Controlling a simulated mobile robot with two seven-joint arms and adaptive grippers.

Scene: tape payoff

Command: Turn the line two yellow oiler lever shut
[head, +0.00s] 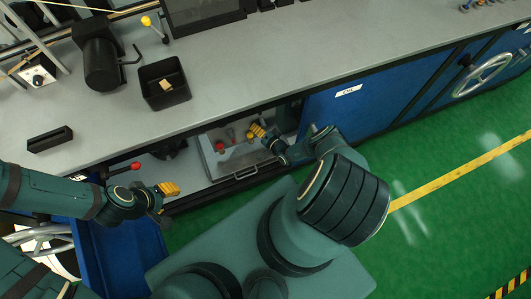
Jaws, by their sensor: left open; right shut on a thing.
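My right gripper (257,130) reaches into the open bay under the bench and is shut at a small yellow lever (249,137) there. Its fingers hide part of the lever, so I cannot tell its exact angle. Red knobs (230,133) sit just left of it on a grey panel or tray (212,158). My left gripper (170,188) is open and empty in front of the bench, near a red-tipped lever (135,167). Another yellow-knobbed lever (146,21) stands on the bench top, far from both grippers.
The grey bench top (260,70) carries a black bin (165,85) with a tan block, a black motor-like unit (98,60) and a black holder (50,139). A blue door (350,100) closes the bay's right side. Green floor is clear at right.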

